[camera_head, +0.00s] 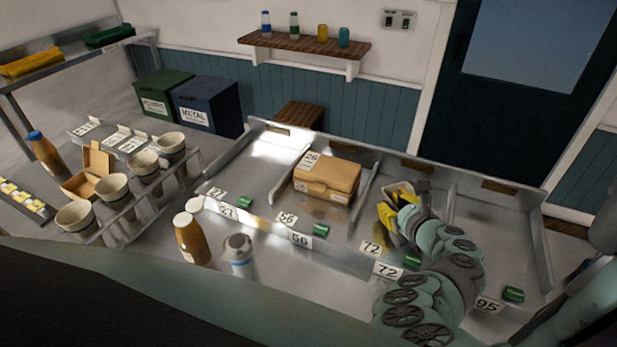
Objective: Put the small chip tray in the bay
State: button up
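My gripper (398,205) is over the bay labelled 72 (386,271), at the end of my green-grey arm. Yellow and pale parts show at its fingers. The arm covers much of it, so I cannot tell whether it holds a small chip tray or is open or shut. No small chip tray can be made out clearly elsewhere. A closed tan box (328,178) sits in the bay left of it, labelled 56 (300,240). An open brown carton (90,172) stands on the left counter.
Metal dividers (367,190) separate the bays; the bays labelled 95 (489,305) and at far left (250,165) look empty. Cups (113,190) fill a rack at left.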

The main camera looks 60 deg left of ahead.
jog(key=shift+o, duration=0.4)
jog(key=shift+r, duration=0.1)
jog(key=shift+d, duration=0.1)
jog(key=shift+d+r, duration=0.15)
jog(key=shift+d, duration=0.05)
jog(key=shift+b+v, duration=1.15)
jog(key=shift+v, duration=4.55)
jog(key=shift+s, duration=0.15)
